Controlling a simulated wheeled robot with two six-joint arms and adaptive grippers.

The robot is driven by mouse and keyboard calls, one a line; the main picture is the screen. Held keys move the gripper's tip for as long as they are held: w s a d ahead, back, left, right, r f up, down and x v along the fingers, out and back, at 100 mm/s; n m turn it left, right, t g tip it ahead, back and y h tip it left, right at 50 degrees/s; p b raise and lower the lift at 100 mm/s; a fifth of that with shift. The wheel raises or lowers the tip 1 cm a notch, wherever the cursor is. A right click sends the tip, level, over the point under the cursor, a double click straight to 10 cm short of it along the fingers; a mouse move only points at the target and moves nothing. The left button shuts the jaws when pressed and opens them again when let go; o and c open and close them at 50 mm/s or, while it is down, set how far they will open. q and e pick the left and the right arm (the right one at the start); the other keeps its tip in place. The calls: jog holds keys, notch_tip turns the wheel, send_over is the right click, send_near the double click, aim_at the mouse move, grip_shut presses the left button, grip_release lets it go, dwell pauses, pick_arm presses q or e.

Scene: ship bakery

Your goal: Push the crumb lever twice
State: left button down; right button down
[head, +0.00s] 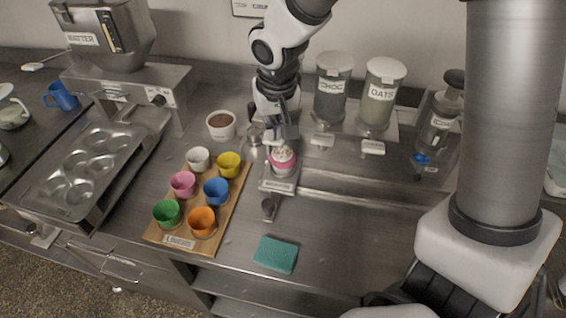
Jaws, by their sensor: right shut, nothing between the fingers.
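My right gripper (284,136) comes down from the top middle of the head view and is shut, with nothing between its fingers. It is just above and behind a pink-and-white cup (284,165) on a small metal stand (279,186). Dispensers marked CHOC (333,92) and OATS (383,98) stand to its right, each with a pale lever plate low in front: the choc lever (321,140) and the oats lever (373,148). I see no lever marked crumb; my arm and gripper hide the spot left of the choc dispenser. Whether the gripper touches anything there, I cannot tell. My left gripper is not in view.
A wooden liner board (179,241) holds several coloured cups left of the stand. A white bowl of brown stuff (221,124) stands behind it. A teal sponge (276,254) lies in front. A muffin tin (65,197) and batter machine (115,80) are left; a blue-tipped dispenser (437,130) is right.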

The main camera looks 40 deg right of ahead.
jog(key=shift+f, duration=0.3)
jog(key=shift+r, duration=0.15)
jog(key=shift+w+p+v, duration=0.2)
jog(key=shift+p+v, duration=0.75)
jog(key=shift+v, duration=0.1)
jog(key=shift+w+p+v, duration=0.2)
jog(key=shift+p+v, duration=0.75)
jog(key=shift+v, duration=0.05)
jog(key=shift+d+r, duration=0.15)
jog(key=p+v, duration=0.1)
jog(key=v, duration=0.1)
jog(key=p+v, duration=0.1)
jog(key=p, duration=0.1)
jog(key=w+p+v, duration=0.1)
jog(key=p+v, duration=0.1)
jog(key=shift+s+d+r, duration=0.1)
jog(key=shift+d+r, duration=0.05)
jog(key=shift+r, duration=0.35)
jog(key=shift+f, duration=0.1)
